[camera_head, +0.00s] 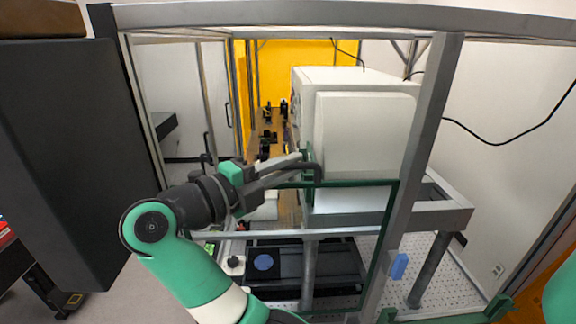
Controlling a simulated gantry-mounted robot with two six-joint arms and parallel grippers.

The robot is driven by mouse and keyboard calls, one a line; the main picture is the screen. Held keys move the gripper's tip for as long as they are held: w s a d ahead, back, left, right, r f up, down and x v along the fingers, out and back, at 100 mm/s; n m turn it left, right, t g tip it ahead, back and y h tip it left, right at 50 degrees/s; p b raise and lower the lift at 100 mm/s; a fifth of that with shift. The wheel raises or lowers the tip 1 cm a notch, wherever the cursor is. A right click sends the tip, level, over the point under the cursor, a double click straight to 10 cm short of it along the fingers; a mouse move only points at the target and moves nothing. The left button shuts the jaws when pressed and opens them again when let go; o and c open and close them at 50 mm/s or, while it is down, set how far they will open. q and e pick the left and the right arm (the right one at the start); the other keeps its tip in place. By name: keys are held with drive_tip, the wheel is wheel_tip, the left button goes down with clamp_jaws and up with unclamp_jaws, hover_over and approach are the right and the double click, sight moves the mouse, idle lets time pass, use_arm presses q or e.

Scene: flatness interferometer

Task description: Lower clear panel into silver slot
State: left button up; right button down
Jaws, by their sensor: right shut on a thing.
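The clear panel (385,239) is see-through with dark green edges. It stands roughly upright in front of the white box, and its top and right edges show best. My right gripper (312,172) is shut on it near the upper left part of the panel. My left gripper is not in view.
A white box (366,132) stands on a silver shelf behind the panel. A black plate with a blue disc (263,262) lies on the perforated bench (440,290). A blue block (399,266) is near the slanted post. A dark monitor-like slab (62,165) stands left.

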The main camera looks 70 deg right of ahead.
drive_tip(key=b, duration=0.3)
hover_over(286, 233)
drive_tip(key=shift+s+d+f, duration=0.15)
drive_tip(key=shift+f, duration=2.2)
drive_tip(key=shift+f+b, duration=1.3)
drive_tip(key=shift+f, duration=0.95)
drive_tip(key=shift+f+b, duration=2.2)
drive_tip(key=shift+f, duration=1)
drive_tip(key=c, duration=0.8)
unclamp_jaws()
drive_tip(key=shift+d, duration=0.1)
drive_tip(key=shift+o, duration=0.2)
drive_tip(key=shift+f, duration=0.15)
